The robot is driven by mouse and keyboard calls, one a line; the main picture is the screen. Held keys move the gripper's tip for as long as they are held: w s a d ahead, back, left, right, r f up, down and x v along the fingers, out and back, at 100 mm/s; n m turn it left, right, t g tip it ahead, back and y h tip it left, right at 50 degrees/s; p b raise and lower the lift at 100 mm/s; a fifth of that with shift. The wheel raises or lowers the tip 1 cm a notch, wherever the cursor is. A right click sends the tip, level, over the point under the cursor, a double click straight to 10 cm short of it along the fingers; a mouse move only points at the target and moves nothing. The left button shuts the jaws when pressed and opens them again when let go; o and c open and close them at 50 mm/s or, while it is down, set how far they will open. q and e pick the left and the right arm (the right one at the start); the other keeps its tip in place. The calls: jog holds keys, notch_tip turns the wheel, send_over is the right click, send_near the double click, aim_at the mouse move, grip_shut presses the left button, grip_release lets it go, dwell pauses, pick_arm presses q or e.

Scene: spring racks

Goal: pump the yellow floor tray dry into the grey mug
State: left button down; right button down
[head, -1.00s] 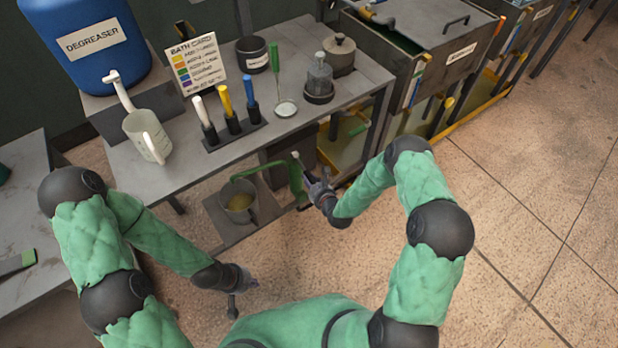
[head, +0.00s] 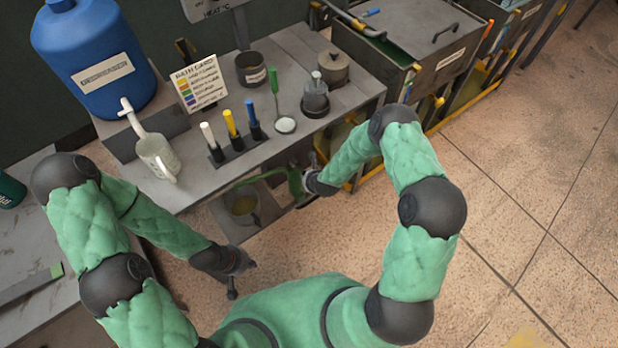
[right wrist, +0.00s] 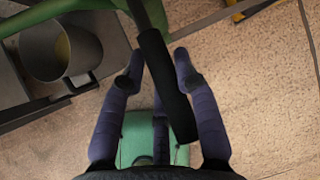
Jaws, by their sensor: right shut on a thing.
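The grey mug (head: 243,206) stands on the low shelf under the table, with yellowish liquid inside; it also shows in the right wrist view (right wrist: 84,48). The green pump (head: 295,183) stands beside the shelf, and a green pipe runs from it towards the mug. My right gripper (head: 308,181) is at the pump. In the right wrist view its purple fingers (right wrist: 159,70) are on either side of the black pump handle (right wrist: 168,88), shut on it. The yellow floor tray (head: 446,122) shows only as a rim under the tanks; its inside is mostly hidden. My left gripper (head: 241,278) is open and empty, above the floor.
The table above holds a white jug (head: 158,156), a bath card (head: 199,85), a rack of coloured-topped tools (head: 234,146) and several pots. A blue degreaser drum (head: 95,60) stands at left. Tanks (head: 400,50) stand at right.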

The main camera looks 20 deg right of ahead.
jog(key=shift+w+a+r+g+p, duration=0.15)
jog(key=shift+r+g+p, duration=0.55)
jog(key=shift+p, duration=0.4)
jog(key=shift+h, duration=0.3)
jog(key=c, duration=0.9)
grip_release()
jog(key=v, duration=1.2)
